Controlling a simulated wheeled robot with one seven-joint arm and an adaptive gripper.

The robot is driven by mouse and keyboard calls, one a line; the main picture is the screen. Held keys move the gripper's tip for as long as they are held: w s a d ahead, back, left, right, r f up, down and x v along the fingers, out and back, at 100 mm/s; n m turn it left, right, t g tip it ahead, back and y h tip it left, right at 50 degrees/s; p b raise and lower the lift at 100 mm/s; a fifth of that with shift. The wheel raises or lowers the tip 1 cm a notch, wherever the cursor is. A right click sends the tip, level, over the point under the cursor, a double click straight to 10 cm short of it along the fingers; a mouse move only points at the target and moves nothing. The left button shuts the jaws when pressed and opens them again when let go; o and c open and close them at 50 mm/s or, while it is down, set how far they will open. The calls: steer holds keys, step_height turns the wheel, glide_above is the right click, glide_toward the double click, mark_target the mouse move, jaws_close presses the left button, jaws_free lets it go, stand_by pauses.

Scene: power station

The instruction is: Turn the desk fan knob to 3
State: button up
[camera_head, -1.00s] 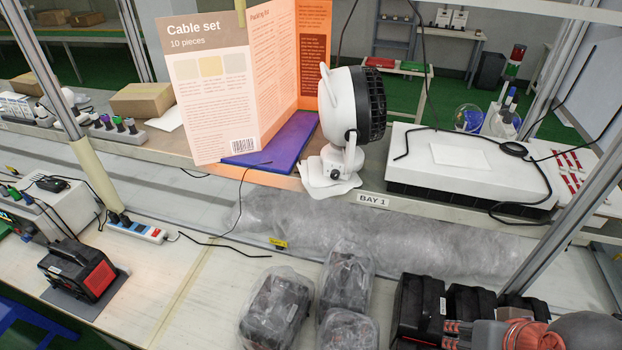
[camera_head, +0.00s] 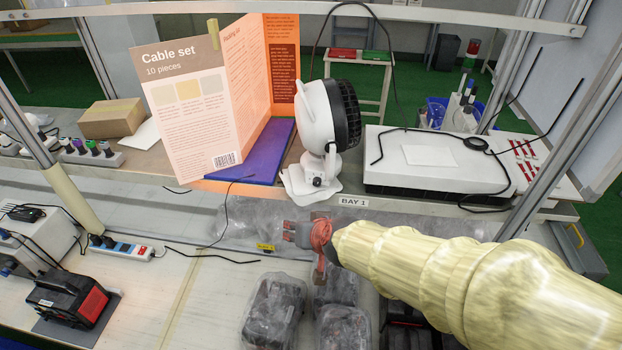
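The white desk fan (camera_head: 318,120) with a dark grille stands on the back shelf, turned to the right. Its knob (camera_head: 317,182) is a small dark round part low on the front of the fan's base; its setting is too small to read. My gripper (camera_head: 287,232) is at the end of my arm, which reaches in from the right. It is in front of and below the fan, a little left of the knob in the picture, and apart from it. Its fingers point left and are too small to tell open from shut.
A cable set folder (camera_head: 185,105) stands left of the fan on a purple pad (camera_head: 262,155). A white box (camera_head: 435,155) with a black cable is to the right. Wrapped dark packages (camera_head: 272,312) lie on the front bench below my gripper. A metal post (camera_head: 570,130) rises at right.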

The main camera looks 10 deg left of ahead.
steer(key=w+a+m+t+h+p, duration=0.1)
steer(key=w+a+t+p, duration=0.1)
steer(key=w+a+t, duration=0.3)
steer(key=m+t+h, duration=0.1)
steer(key=m+h, duration=0.1)
steer(key=h, duration=0.3)
glide_toward(316, 185)
steer(key=x, duration=0.7)
steer(key=shift+w+d, duration=0.1)
steer(key=shift+w, duration=0.05)
steer(key=c, duration=0.4)
jaws_close()
